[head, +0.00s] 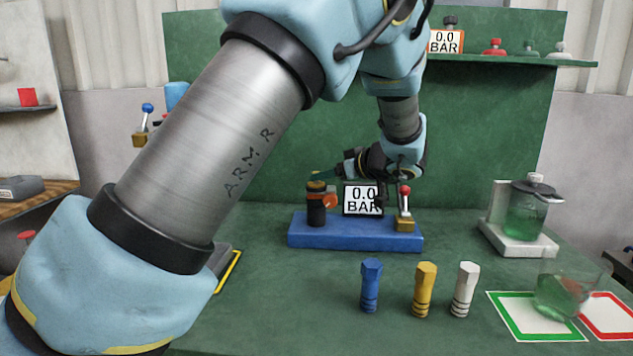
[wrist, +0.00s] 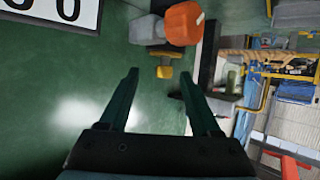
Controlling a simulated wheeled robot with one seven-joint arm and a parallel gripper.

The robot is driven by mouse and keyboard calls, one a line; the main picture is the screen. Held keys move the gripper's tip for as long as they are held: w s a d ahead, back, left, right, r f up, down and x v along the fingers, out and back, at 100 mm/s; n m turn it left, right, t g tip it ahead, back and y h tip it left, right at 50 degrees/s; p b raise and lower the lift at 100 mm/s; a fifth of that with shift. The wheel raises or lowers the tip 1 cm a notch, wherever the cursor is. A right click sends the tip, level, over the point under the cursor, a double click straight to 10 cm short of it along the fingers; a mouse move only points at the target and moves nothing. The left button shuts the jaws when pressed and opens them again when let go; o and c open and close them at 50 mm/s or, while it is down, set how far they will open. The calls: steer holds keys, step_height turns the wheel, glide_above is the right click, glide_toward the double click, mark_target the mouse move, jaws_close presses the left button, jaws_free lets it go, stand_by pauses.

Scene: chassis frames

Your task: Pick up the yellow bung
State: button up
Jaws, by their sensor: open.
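The yellow bung (head: 425,290) stands upright on the green bench. It has a six-sided head and dark rings near its foot, and stands between the blue bung (head: 370,286) and the white bung (head: 465,290). My gripper (head: 322,176) is well behind it and to the left, over the blue base, close to the top of the black post. In the wrist view my gripper (wrist: 163,88) is open, with nothing between its fingers. A small yellow piece (wrist: 165,67) shows just beyond the fingertips there; I cannot tell what it is.
The blue base (head: 350,238) carries a black post (head: 316,210) with an orange knob (head: 330,201), a 0.0 BAR display (head: 362,194) and a red-topped lever (head: 405,205). Green-liquid vessels (head: 524,220) and framed mats (head: 510,322) are to the right. The bench before the bungs is clear.

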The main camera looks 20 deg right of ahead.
mark_target(316, 182)
steer(key=p+x, duration=0.1)
steer(key=x, duration=0.1)
steer(key=p+x, duration=0.1)
steer(key=shift+w+a+f, duration=0.15)
steer(key=shift+w+a, duration=0.1)
steer(key=shift+a, duration=0.1)
steer(key=shift+w+f, duration=0.25)
steer(key=shift+w, duration=0.05)
steer(key=shift+a, duration=0.1)
jaws_close()
